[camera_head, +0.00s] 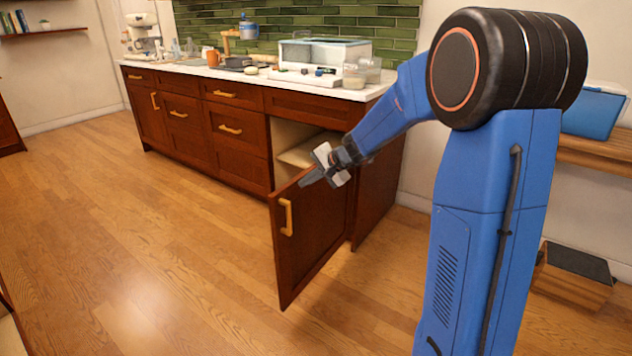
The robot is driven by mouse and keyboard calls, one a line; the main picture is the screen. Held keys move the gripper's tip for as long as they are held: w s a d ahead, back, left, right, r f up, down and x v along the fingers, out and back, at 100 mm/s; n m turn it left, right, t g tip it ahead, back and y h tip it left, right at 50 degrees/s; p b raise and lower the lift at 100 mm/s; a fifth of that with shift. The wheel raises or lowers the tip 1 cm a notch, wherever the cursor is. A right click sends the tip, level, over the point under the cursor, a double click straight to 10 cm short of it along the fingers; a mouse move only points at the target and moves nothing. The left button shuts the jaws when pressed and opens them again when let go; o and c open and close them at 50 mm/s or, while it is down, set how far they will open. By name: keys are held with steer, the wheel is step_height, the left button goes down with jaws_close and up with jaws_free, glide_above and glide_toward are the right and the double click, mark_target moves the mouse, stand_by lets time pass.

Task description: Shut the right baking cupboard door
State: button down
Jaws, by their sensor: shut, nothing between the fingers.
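The right baking cupboard door (318,240) stands open, swung out from the right end of the dark wooden counter. Its yellow handle (286,217) is on the face turned toward me, near the free edge. Behind it the cupboard opening (290,135) shows a pale shelf inside. My gripper (305,184) is shut and empty, at the top edge of the door. I cannot tell whether it touches the door. My wrist and forearm hide part of the cupboard's right side.
The white countertop (258,77) holds a clear box (325,52), an orange mug (213,58) and several small items. Closed drawers and doors run to the left. The wooden floor (170,240) in front is clear. A wooden box (572,283) stands at the right.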

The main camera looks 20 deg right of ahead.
steer(key=shift+w+a, duration=0.5)
steer(key=shift+w, duration=0.05)
steer(key=shift+w, duration=0.1)
